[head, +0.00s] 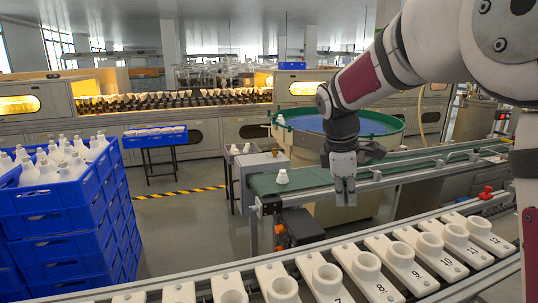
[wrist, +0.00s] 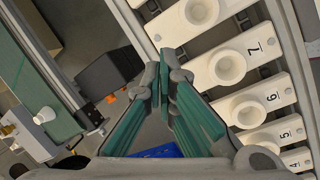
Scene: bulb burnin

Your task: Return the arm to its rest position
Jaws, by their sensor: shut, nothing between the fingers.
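My gripper (head: 345,190) hangs from my white and dark red arm, fingers pointing down, in the middle right of the head view. In that view it appears in front of the green conveyor belt. In the wrist view my gripper (wrist: 168,72) shows its green-sided fingers with the tips together and nothing between them. My arm reaches in from the upper right of the head view, bent at its joints.
Numbered white sockets (head: 364,262) line the front rail. A white bulb (head: 282,176) stands on the green conveyor (head: 308,178). Stacked blue crates (head: 60,225), the top one full of bulbs, stand left. A round green-rimmed table (head: 388,122) is behind.

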